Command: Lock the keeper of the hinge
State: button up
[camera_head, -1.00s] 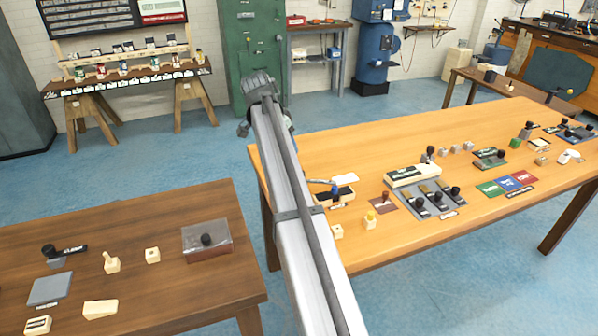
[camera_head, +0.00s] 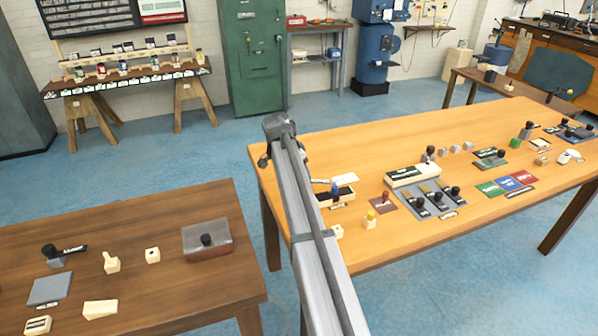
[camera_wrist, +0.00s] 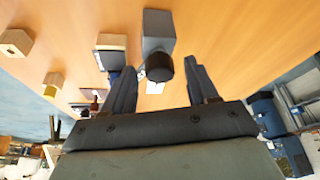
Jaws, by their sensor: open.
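In the wrist view my gripper (camera_wrist: 161,64) is open, with one dark finger on each side of a black round knob (camera_wrist: 158,68). The knob is on a grey block (camera_wrist: 157,28) on the light wooden table. Whether the fingers touch the knob I cannot tell; gaps show on both sides. This may be the hinge's keeper, but no label shows. In the head view my arm hides the gripper and this block. A cream-and-black block (camera_head: 338,197) with a blue knob (camera_head: 335,190) stands just right of the arm; it also shows left of my left finger in the wrist view (camera_wrist: 112,42).
A yellow-knobbed cream block (camera_head: 370,221) and a plain cream cube (camera_head: 337,232) stand near the front edge of the light table (camera_head: 440,140). A red-knobbed brown plate (camera_head: 383,203) and a grey plate with several black knobs (camera_head: 437,203) lie to the right. A darker table (camera_head: 150,210) stands left.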

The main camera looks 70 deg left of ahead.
jog(key=shift+f, duration=0.2)
jog(key=shift+c, duration=0.3)
grip_shut()
dwell(0.3)
